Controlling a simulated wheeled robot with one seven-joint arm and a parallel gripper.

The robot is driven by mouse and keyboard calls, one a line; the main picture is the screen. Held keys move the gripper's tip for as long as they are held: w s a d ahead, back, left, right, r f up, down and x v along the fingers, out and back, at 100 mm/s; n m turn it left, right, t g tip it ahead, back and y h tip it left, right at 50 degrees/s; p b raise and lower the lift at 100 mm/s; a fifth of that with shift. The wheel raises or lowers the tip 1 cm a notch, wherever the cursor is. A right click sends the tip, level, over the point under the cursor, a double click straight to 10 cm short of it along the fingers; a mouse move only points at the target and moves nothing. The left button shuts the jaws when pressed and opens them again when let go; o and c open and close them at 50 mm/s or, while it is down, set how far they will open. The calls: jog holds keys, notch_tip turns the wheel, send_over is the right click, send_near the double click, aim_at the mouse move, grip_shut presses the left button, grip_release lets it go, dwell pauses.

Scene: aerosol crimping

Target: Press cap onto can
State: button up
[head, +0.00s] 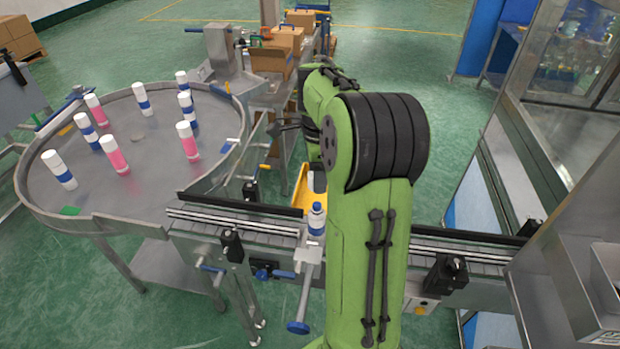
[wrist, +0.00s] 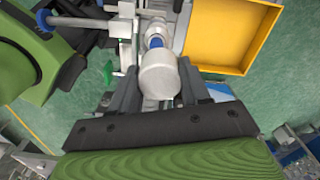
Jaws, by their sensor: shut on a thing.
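The can (head: 317,220), white with a blue band, stands upright on the conveyor, just left of my arm in the head view. Its blue part (wrist: 154,43) shows beyond the cap in the wrist view. The white cap (wrist: 158,76) is between the two dark fingers of my gripper (wrist: 160,82), which is shut on it. The cap lines up with the can in the wrist view; I cannot tell whether they touch. In the head view my green arm hides most of the gripper.
A yellow tray (wrist: 230,35) lies beside the can's station. The conveyor (head: 455,255) runs left and right, with guide rails and a blue-handled clamp (head: 300,327) in front. A round metal table (head: 130,185) with several capped cans stands at left. Boxes (head: 275,55) stand behind.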

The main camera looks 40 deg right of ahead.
aim_at(318, 204)
jog(key=shift+s+a+f, duration=0.2)
jog(key=shift+s+a, duration=0.1)
jog(key=shift+s, duration=0.1)
jog(key=shift+s+f+b, duration=0.15)
jog(key=shift+f+b, duration=0.25)
jog(key=shift+b, duration=0.15)
jog(key=f+b, duration=0.1)
jog(key=f, duration=0.1)
jog(key=f+b, duration=0.4)
jog(key=shift+w+d+f, duration=0.15)
jog(key=shift+w+f, duration=0.2)
jog(key=shift+w, duration=0.05)
jog(key=shift+r, duration=0.1)
jog(key=shift+r, duration=0.1)
jog(key=o, duration=1.5)
